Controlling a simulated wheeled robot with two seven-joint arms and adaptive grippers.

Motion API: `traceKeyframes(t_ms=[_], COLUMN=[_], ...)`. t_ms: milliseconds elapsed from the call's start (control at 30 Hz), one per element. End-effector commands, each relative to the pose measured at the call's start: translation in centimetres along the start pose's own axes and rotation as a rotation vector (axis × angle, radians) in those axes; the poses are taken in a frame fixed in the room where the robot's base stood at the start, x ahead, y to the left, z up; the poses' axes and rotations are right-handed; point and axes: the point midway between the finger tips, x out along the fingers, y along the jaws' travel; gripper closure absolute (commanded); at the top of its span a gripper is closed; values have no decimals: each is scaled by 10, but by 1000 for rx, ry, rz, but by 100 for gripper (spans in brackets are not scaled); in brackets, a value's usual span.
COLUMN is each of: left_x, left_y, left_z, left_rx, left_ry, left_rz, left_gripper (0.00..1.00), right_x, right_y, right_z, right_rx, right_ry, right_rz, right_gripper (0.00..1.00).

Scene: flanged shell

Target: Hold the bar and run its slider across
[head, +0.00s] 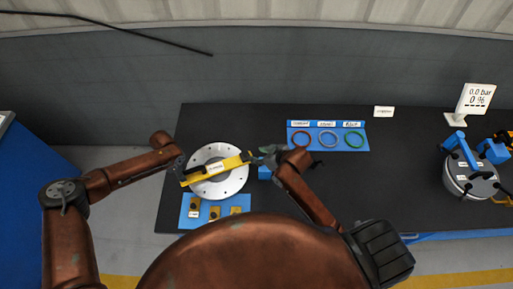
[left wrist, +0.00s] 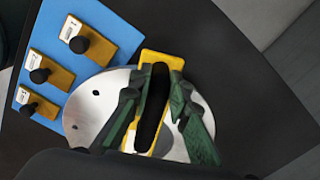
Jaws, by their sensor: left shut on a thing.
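The yellow bar (head: 229,164) with a white label lies slantwise across the round silver flanged disc (head: 206,153) on the dark table. My left gripper (head: 182,171) is at the bar's left end. In the left wrist view, the left gripper (left wrist: 160,105) has its green fingers on either side of a black grip (left wrist: 153,108) on the yellow bar (left wrist: 160,60), and is shut on it. My right gripper (head: 264,155) is by the bar's right end. Its fingertips are too small to tell open from shut, or whether they touch the bar. I cannot make out the slider clearly.
A blue mat (head: 185,218) with yellow blocks bearing black knobs lies in front of the disc. A small blue block (head: 264,173) is under my right gripper. A blue panel (head: 343,146) with coloured rings is behind. A pot (head: 456,185) and gauge sign (head: 476,98) stand far right.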

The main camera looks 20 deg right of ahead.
Motion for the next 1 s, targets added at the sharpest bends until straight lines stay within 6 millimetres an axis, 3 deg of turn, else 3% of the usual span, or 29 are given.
traceKeyframes(t_ms=[33,67,333,700,1000], left_x=[0,0,0,-6,-60], left_y=[0,0,0,-1,-1], left_z=[1,1,0,0,0], left_rx=[-1,-1,0,0,0], left_ry=[-2,-2,0,1,2], left_rz=[0,0,0,-1,-2], left_gripper=[100,82,63,63,63], right_x=[0,0,0,0,0], right_y=[0,0,0,0,0], right_z=[0,0,0,0,0], right_rx=[0,0,0,0,0], right_ry=[0,0,1,1,1], right_rz=[0,0,0,0,0], right_gripper=[61,61,61,61,61])
